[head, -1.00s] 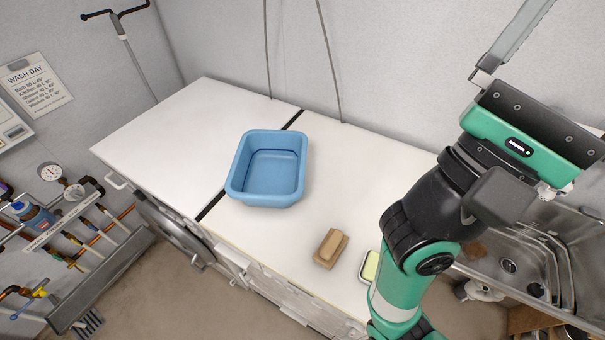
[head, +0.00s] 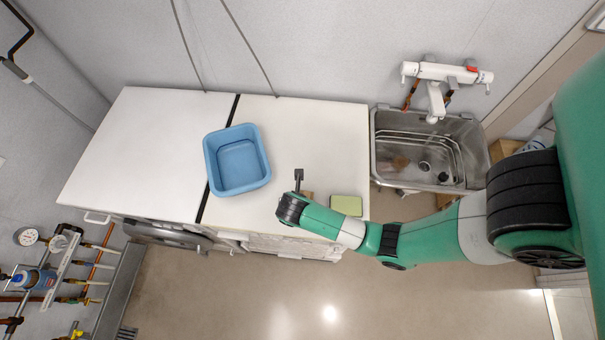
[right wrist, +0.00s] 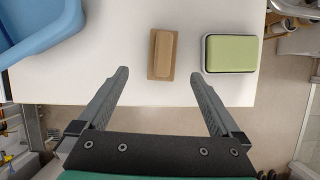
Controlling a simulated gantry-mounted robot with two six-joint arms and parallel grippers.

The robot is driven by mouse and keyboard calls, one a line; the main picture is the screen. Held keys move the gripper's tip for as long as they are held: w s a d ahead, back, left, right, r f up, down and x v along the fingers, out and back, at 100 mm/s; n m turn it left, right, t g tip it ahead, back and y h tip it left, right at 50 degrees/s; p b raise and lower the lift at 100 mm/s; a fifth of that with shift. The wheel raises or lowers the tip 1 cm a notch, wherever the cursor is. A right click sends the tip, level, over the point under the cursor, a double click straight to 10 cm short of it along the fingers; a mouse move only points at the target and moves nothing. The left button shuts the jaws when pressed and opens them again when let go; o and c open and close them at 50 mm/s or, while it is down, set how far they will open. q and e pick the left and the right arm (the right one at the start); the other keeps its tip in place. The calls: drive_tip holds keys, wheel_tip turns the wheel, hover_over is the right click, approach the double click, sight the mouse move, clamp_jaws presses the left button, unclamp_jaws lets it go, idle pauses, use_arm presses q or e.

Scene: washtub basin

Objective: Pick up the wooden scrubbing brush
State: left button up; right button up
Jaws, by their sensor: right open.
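The wooden scrubbing brush (right wrist: 162,54) is a tan block on a flat brown base, lying on the white worktop (right wrist: 110,60). In the head view only a small tan patch of it (head: 308,195) shows beside my right wrist, which hides the rest. My right gripper (right wrist: 159,74) is open and empty, with its two dark fingers spread. In the right wrist view the brush appears between and beyond the fingertips, and neither finger touches it. In the head view the gripper (head: 299,176) is over the worktop near the brush. My left gripper is not in view.
A green-topped sponge in a dish (right wrist: 231,53) lies close to the right of the brush. A blue basin (head: 237,160) stands on the worktop to the left. A metal sink (head: 428,150) with a tap is at the right. The worktop's left part is clear.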

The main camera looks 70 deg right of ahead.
drive_tip(key=x, duration=0.5)
drive_tip(key=shift+d+f+b, duration=0.15)
drive_tip(key=shift+f+b, duration=0.2)
drive_tip(key=shift+f, duration=0.05)
drive_tip(key=x, duration=0.4)
drive_tip(key=shift+s+f+b, duration=0.2)
drive_tip(key=shift+s+b, duration=0.1)
drive_tip(key=shift+b, duration=0.1)
drive_tip(key=shift+d+f, duration=0.2)
drive_tip(key=shift+f, duration=0.2)
drive_tip(key=shift+c, duration=0.3)
drive_tip(key=shift+r, duration=0.1)
drive_tip(key=c, duration=1.4)
